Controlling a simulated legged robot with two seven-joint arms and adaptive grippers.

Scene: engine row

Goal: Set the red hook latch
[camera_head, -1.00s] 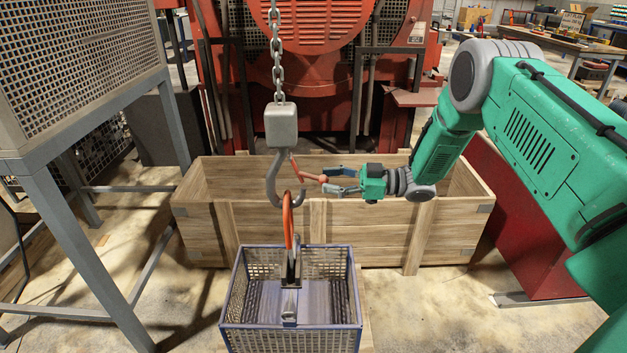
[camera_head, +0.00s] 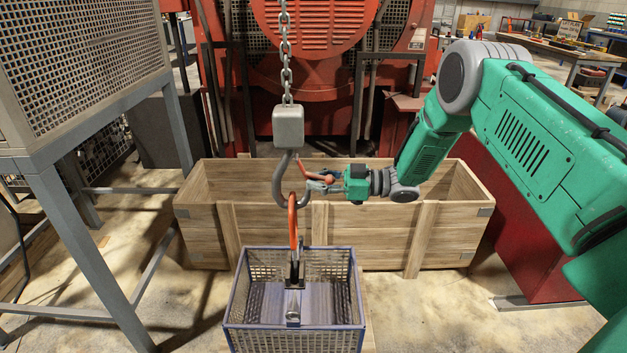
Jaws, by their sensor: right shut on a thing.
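The red hook latch (camera_head: 313,173) is a thin slanted lever with a rounded lower end, beside the steel hook (camera_head: 280,186) on its right. The hook hangs below a grey block (camera_head: 288,127) on a chain. An orange-red loop (camera_head: 293,222) rises from the blue-rimmed basket (camera_head: 292,328) to the hook's curve. Its top overlaps the hook near the tip. My right gripper (camera_head: 318,182) reaches in from the right and is shut on the latch's lower end. The exact contact is small and partly hidden by the fingers. My left gripper is out of view.
A long open wooden crate (camera_head: 372,236) stands behind the hook and basket. A grey metal frame with mesh (camera_head: 75,220) stands on the left. A red machine (camera_head: 318,80) fills the back. Bare concrete floor shows between the frame and the basket.

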